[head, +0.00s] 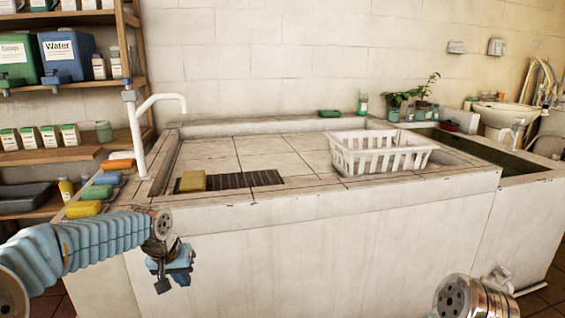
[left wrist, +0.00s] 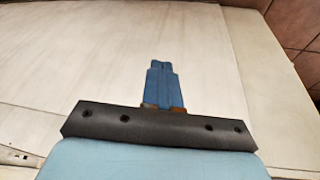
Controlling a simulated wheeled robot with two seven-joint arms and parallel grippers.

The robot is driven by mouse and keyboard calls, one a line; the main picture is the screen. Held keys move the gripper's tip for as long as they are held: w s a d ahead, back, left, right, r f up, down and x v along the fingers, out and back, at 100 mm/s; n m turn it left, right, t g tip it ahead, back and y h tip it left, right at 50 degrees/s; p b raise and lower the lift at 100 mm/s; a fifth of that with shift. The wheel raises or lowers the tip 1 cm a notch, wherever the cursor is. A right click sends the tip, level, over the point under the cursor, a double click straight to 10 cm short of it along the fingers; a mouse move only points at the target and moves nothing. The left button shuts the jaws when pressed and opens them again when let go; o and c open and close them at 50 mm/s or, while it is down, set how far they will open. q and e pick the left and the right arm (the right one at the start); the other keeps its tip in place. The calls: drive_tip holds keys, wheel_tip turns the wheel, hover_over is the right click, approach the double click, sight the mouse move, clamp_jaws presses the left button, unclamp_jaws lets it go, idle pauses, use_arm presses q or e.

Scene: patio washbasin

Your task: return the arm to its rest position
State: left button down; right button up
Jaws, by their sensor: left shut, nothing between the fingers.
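My left arm (head: 95,243) comes in from the left in the head view, low in front of the washbasin counter. My left gripper (head: 162,284) hangs downward in front of the counter's white front wall (head: 330,240). In the left wrist view its blue fingers (left wrist: 163,85) are together, with nothing between them and the pale wall surface beyond. A part of my right arm (head: 472,297) shows at the lower right of the head view. My right gripper is not visible.
A white basket (head: 380,153) stands on the tiled counter. A yellow sponge (head: 192,181) lies by the dark drain grate (head: 235,180). A white faucet (head: 142,130) and several coloured sponges line the left edge. Shelves (head: 60,155) stand at the left.

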use_arm(q)
drive_tip(key=s+d+f+g+h, duration=0.1)
drive_tip(key=s+d+f, duration=0.2)
drive_tip(key=f, duration=0.5)
drive_tip(key=s+d+f+h, duration=0.1)
drive_tip(key=s+d+f, duration=0.15)
drive_tip(key=f, duration=0.45)
drive_tip(key=s+d+f+g+h, duration=0.1)
drive_tip(key=s+d+f, duration=0.25)
drive_tip(key=f, duration=0.45)
drive_tip(key=s+d+f, duration=0.2)
drive_tip(key=s+f, duration=0.4)
drive_tip(key=s, duration=0.3)
drive_tip(key=s+d+f+n, duration=0.1)
drive_tip(key=s+d+f, duration=0.1)
drive_tip(key=s+f, duration=0.4)
drive_tip(key=s, duration=0.2)
drive_tip(key=shift+s+d+g, duration=0.3)
drive_tip(key=shift+s+g, duration=0.05)
drive_tip(key=shift+g, duration=0.05)
